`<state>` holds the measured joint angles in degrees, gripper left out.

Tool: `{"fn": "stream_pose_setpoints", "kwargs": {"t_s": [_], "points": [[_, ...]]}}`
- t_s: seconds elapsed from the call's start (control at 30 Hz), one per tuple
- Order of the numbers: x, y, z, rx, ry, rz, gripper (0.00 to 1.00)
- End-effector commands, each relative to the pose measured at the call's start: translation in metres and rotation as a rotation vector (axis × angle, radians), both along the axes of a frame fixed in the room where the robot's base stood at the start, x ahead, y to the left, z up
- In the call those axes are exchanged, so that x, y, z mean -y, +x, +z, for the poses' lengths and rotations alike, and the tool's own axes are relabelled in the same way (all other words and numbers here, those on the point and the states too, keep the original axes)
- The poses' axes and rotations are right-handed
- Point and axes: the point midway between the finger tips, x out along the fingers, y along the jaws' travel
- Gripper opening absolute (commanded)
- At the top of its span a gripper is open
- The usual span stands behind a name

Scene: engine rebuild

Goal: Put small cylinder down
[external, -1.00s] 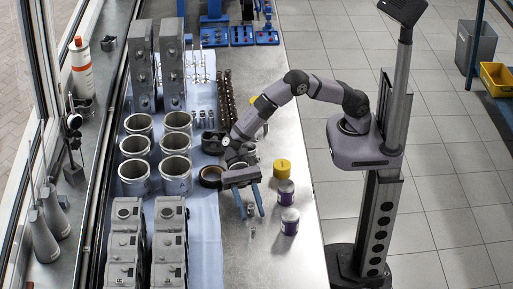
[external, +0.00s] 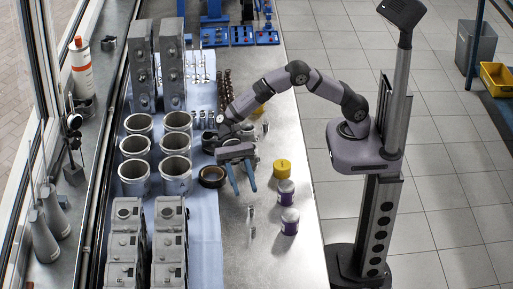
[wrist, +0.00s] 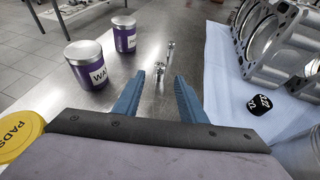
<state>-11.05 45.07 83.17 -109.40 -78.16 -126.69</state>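My gripper (external: 245,192) is open and empty above the metal bench. Its blue fingers also show spread apart in the wrist view (wrist: 158,78). A small shiny metal cylinder (external: 251,211) stands on the bench just beyond the fingertips. It also shows in the wrist view (wrist: 159,68), in line with the gap between the fingers and apart from them. A second small metal part (external: 252,232) stands farther out, also visible in the wrist view (wrist: 170,46). Which of the two the task names, I cannot tell.
Two purple cans (external: 286,192) (external: 290,221) and a yellow container (external: 282,169) stand right of the gripper. Metal cylinders (external: 175,175) and engine blocks (external: 170,245) stand farther left.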

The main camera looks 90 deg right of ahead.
Motion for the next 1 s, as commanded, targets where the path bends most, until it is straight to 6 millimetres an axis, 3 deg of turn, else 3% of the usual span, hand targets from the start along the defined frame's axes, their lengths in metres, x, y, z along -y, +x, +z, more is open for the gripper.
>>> {"fn": "stream_pose_setpoints", "kwargs": {"t_s": [0.3, 0.83, 1.0], "points": [[0.026, 0.006, 0.011, 0.0, -0.001, 0.001, 0.38], [0.028, 0.007, 0.012, 0.0, -0.001, 0.0, 0.38], [0.026, 0.026, 0.036, -0.055, 0.004, -0.14, 0.38]]}}
